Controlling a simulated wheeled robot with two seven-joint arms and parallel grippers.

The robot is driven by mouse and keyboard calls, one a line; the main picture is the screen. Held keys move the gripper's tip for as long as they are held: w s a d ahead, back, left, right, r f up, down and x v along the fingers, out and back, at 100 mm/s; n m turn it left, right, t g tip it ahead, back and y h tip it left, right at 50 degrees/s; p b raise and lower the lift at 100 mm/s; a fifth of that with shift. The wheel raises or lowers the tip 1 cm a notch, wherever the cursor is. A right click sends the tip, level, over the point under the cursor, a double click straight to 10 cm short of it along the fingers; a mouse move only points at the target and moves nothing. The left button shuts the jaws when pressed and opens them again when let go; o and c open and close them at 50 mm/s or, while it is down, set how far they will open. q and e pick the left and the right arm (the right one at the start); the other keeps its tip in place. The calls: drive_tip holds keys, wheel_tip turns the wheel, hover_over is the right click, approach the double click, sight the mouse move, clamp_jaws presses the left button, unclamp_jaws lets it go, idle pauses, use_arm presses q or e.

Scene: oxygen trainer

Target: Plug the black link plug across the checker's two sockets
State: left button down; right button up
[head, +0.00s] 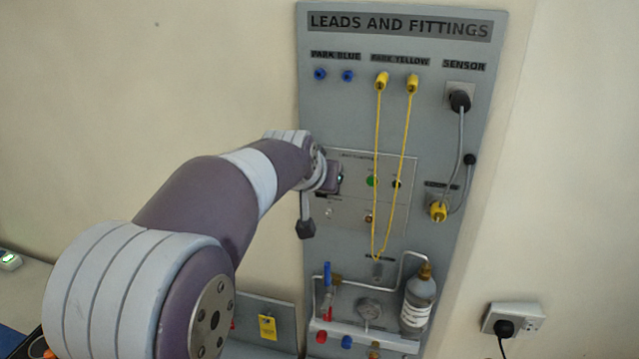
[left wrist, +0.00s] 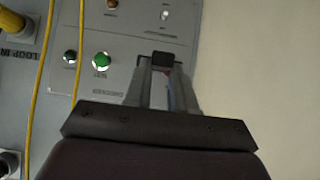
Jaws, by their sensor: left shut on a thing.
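The checker is a grey panel (head: 350,215) with a green button (head: 372,181) and a black knob (head: 397,184). It shows upside down in the left wrist view (left wrist: 128,50). My left gripper (left wrist: 160,75) is shut on the small black link plug (left wrist: 162,58), which sits between the fingertips at the panel's face. In the head view the left gripper (head: 335,179) is at the checker's left part and hides the plug. The checker's two sockets are not clearly visible; the gripper and plug cover that area. I cannot tell whether the plug is seated.
Yellow leads (head: 377,130) hang in front of the checker, right of the gripper. A sensor plug (head: 459,101) with a grey cable is further right. A bottle (head: 418,300) and pipework stand below. The wall left of the board is clear.

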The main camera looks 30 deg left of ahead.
use_arm(q)
drive_tip(key=shift+w+a, duration=0.1)
drive_tip(key=shift+w, duration=0.3)
drive_tip(key=shift+w+r, duration=0.1)
drive_tip(key=shift+w, duration=0.05)
drive_tip(key=shift+w+a+p, duration=0.1)
drive_tip(key=shift+w+p, duration=0.2)
drive_tip(key=shift+p, duration=0.05)
drive_tip(key=c, duration=0.9)
unclamp_jaws()
drive_tip(key=shift+w, duration=0.1)
drive_tip(key=shift+o, duration=0.2)
